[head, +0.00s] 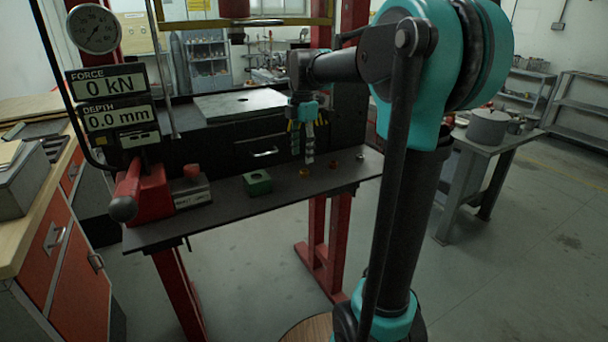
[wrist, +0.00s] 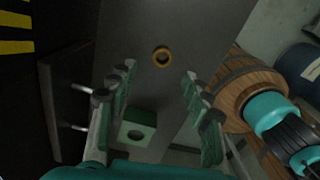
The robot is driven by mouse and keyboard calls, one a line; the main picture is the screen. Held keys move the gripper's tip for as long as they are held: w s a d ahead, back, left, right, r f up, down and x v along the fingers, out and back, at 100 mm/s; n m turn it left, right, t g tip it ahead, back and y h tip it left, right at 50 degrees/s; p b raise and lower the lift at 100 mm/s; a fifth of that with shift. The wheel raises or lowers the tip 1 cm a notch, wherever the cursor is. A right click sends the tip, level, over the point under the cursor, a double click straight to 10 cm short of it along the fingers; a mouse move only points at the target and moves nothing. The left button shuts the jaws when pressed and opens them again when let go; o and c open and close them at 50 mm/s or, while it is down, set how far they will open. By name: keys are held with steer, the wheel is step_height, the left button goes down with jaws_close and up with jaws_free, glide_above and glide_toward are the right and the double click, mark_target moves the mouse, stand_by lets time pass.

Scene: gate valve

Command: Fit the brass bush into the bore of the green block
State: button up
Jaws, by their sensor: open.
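The green block (head: 257,183) stands on the dark shelf with its round bore facing up; it also shows in the wrist view (wrist: 131,137), between and behind my fingers. A brass-coloured ring, the bush (head: 304,172), lies apart from it, to its right on the shelf. In the wrist view the bush (wrist: 154,58) lies just beyond the fingertips, roughly centred between them. My gripper (head: 308,157) points down over the shelf near the bush; in the wrist view its fingers (wrist: 158,72) are spread wide with nothing between them. The block's bore looks empty.
A copper-red ring (head: 333,166) and a small silvery piece (head: 360,156) lie farther right on the shelf (head: 225,215). A red press part (head: 152,196) and a labelled grey block (head: 190,196) stand left. The displays (head: 116,101) read 0 kN and 0.0 mm.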

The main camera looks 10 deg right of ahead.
mark_target(304, 170)
steer(key=shift+d+f, duration=0.15)
steer(key=shift+f, duration=1.3)
steer(key=shift+d+f, duration=0.15)
steer(key=shift+f, duration=1.3)
steer(key=shift+c, duration=0.2)
jaws_close()
